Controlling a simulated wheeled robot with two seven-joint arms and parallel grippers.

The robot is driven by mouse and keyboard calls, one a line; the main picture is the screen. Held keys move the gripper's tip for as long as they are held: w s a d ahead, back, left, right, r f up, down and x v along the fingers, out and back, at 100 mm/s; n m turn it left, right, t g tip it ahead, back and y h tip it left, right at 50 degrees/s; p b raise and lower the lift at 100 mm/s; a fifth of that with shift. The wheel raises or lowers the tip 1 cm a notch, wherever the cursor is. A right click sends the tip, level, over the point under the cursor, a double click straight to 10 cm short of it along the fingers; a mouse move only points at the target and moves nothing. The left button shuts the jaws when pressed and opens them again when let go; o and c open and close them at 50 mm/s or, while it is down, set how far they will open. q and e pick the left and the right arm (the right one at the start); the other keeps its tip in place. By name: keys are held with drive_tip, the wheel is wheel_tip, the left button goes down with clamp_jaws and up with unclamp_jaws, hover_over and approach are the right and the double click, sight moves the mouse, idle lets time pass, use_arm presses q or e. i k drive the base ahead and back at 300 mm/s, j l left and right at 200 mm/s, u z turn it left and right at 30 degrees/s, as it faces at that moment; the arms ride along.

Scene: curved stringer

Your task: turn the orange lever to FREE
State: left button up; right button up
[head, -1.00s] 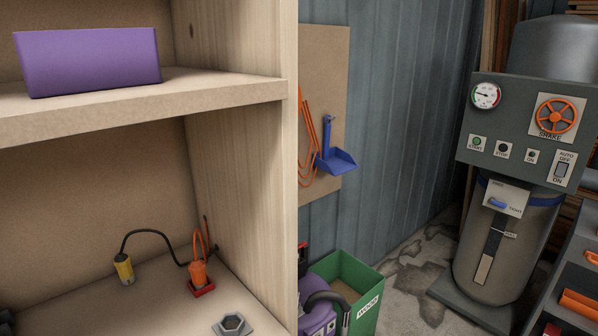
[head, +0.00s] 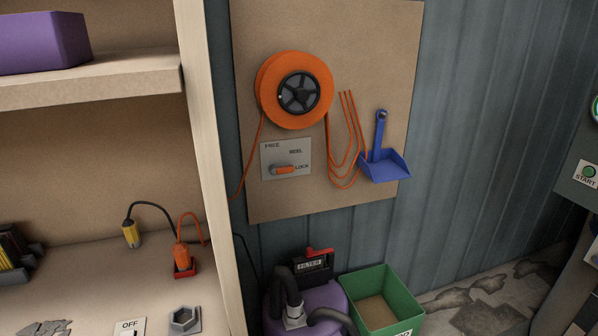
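The orange lever (head: 286,170) sits on a grey plate (head: 273,150) marked FREE at upper left, REEL, and LOCK at right. The lever lies nearly level and its end points right, at LOCK. The plate is on a brown board, below an orange cable reel (head: 294,90) with a dark hub. Orange cable hangs from the reel on both sides. Neither of my grippers shows in the head view.
A wooden shelf unit (head: 212,190) stands left of the board, its side panel close to the plate. A blue dustpan (head: 385,163) hangs right of the plate. Below are a purple vacuum (head: 325,298) marked FILTER and a green bin (head: 395,290). Bare wall lies right of the board.

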sight(274, 171)
drive_tip(key=i+l, duration=0.95)
